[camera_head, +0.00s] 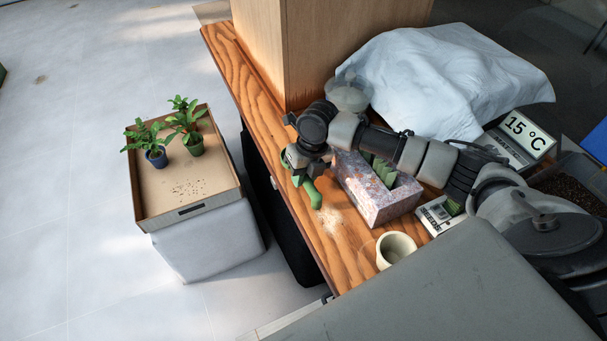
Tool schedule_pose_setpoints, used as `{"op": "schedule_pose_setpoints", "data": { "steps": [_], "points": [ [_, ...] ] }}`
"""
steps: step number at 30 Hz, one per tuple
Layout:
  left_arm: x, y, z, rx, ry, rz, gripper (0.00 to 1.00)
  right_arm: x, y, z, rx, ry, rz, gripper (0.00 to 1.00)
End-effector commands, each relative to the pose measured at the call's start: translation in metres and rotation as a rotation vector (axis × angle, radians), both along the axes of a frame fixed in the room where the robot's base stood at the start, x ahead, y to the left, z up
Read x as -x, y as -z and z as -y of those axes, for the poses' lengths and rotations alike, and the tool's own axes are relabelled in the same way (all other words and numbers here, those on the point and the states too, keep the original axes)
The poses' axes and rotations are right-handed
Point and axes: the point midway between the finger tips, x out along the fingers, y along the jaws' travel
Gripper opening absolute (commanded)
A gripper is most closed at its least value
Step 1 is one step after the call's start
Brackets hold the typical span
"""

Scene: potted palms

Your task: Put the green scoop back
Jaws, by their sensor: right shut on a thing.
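The green scoop (313,193) is held in my right gripper (298,163), near the left edge of the wooden bench. The gripper is shut on the scoop's upper end, and the scoop slants down toward the bench top. I cannot tell whether its tip touches the wood. A speckled pinkish-grey open box (383,208) stands just right of the scoop, with green items in it, partly hidden by my right arm. My left gripper is not in view.
On the wooden bench (245,70) are a pale spill (331,220), a cream cup (395,249), a seed packet (433,214), a white cloth heap (440,75) and a "15 °C" display (524,131). Two potted plants stand in a cardboard tray (192,208) at left.

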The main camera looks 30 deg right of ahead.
Motion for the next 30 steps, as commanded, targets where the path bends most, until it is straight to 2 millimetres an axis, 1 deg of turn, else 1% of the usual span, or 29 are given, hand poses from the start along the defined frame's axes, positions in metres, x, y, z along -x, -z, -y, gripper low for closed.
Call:
{"op": "schedule_pose_setpoints", "data": {
  "steps": [8,23,24,28,29,30],
  "points": [
    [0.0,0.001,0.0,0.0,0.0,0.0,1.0,0.0,0.002,0.0,0.0,0.0,0.0,0.04],
    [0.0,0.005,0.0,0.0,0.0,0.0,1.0,0.0,0.012,0.0,0.0,0.0,-0.001,0.04],
    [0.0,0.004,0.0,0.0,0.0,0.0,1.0,0.0,0.011,0.0,0.0,-0.001,0.0,0.3],
    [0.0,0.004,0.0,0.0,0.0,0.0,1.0,0.0,0.011,0.0,0.0,0.0,0.0,0.5],
    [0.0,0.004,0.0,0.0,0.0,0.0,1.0,0.0,0.011,0.0,0.0,0.0,0.0,0.54],
    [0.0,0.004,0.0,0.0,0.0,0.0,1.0,0.0,0.011,0.0,0.0,0.0,0.0,0.54]
  ]
}}
